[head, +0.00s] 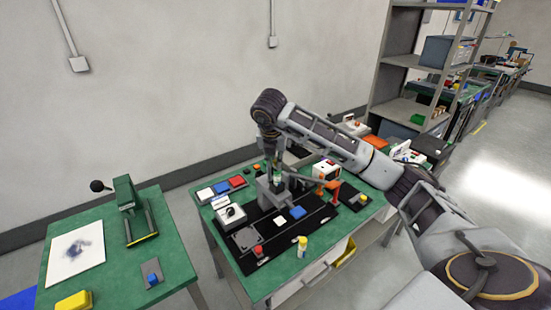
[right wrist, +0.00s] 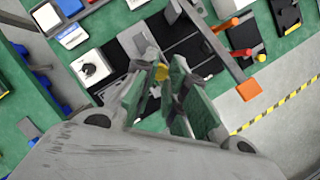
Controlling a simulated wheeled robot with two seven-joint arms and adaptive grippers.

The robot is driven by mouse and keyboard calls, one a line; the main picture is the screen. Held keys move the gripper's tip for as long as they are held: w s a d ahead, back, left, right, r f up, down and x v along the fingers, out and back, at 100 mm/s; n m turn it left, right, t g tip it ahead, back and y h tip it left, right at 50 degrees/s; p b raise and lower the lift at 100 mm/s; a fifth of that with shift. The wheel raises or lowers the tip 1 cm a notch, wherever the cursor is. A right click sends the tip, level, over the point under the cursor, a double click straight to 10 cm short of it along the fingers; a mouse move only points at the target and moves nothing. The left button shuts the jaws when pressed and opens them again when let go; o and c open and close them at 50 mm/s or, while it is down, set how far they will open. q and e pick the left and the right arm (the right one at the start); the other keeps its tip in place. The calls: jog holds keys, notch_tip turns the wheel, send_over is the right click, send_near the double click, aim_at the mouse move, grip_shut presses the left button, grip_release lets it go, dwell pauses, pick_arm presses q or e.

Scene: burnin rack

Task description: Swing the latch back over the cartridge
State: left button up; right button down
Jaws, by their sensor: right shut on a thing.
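My right gripper (head: 277,181) points down at a grey block fixture (head: 265,197) on the black board of the right-hand green table. In the right wrist view its green-padded fingers (right wrist: 163,88) are closed around a small yellow part (right wrist: 155,90), beside the grey fixture (right wrist: 133,42). I cannot tell whether this part belongs to the latch or the cartridge, as the fingers hide most of it. A long grey bar with an orange end (right wrist: 249,89) reaches out to the right of the fixture. My left gripper is not in view.
White, blue and red blocks (head: 237,182) lie along the table's back left. A white unit with a dark knob (head: 231,213) stands left of the fixture. A yellow-capped bottle (head: 302,246) stands at the front edge. Another green table (head: 175,255) is at left.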

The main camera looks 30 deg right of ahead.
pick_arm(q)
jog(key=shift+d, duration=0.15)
pick_arm(e)
jog(key=c, duration=1.5)
grip_release()
jog(key=shift+o, duration=0.6)
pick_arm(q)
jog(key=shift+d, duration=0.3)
pick_arm(e)
jog(key=v, duration=1.2)
jog(key=shift+w, duration=0.1)
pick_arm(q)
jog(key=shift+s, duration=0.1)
pick_arm(e)
jog(key=shift+f, duration=0.1)
